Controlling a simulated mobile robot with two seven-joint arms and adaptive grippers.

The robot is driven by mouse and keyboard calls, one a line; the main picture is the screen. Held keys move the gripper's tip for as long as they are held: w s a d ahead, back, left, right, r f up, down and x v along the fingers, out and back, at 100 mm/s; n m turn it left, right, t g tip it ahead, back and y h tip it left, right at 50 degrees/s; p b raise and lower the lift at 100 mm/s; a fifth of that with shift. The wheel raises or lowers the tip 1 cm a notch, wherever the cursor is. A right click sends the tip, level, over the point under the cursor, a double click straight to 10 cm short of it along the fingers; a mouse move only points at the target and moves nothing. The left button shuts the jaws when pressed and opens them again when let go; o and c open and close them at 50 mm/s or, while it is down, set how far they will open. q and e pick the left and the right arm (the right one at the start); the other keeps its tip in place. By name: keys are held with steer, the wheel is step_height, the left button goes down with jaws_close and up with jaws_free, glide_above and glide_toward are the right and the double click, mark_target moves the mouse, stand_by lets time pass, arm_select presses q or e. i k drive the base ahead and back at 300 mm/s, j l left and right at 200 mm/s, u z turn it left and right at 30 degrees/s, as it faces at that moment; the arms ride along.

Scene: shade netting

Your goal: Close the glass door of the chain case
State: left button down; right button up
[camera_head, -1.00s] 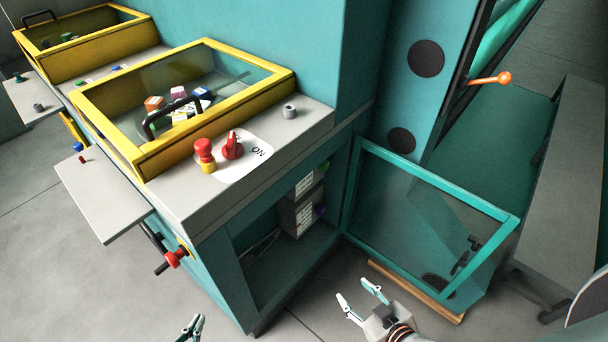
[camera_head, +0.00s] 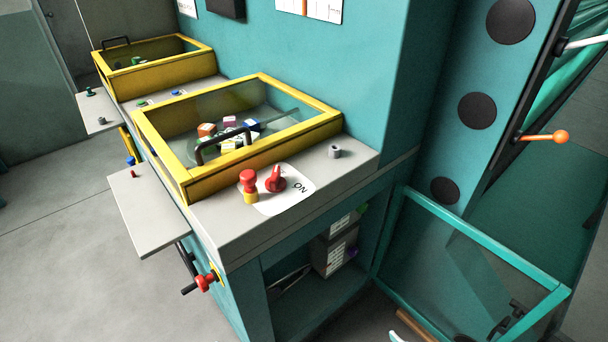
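The glass door (camera_head: 470,262) has a teal frame and a clear pane. It stands swung open to the right of the teal case (camera_head: 262,300), hinged at the case's right edge. The case's opening faces me, and boxes (camera_head: 335,250) with white labels sit inside. My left gripper is out of view.
Above the case is a grey worktop with a red knob (camera_head: 275,179), a red button (camera_head: 248,185) and a yellow-framed glass lid (camera_head: 262,172). A grey shelf (camera_head: 150,212) and a red-handled valve (camera_head: 205,282) stick out left. Open floor (camera_head: 60,270) lies at left.

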mark_target(560, 291)
steer(key=k+l+z, duration=0.4)
steer(key=k+l, duration=0.15)
steer(key=l, duration=0.15)
steer(key=k+l+z, duration=0.2)
steer(key=l, duration=0.2)
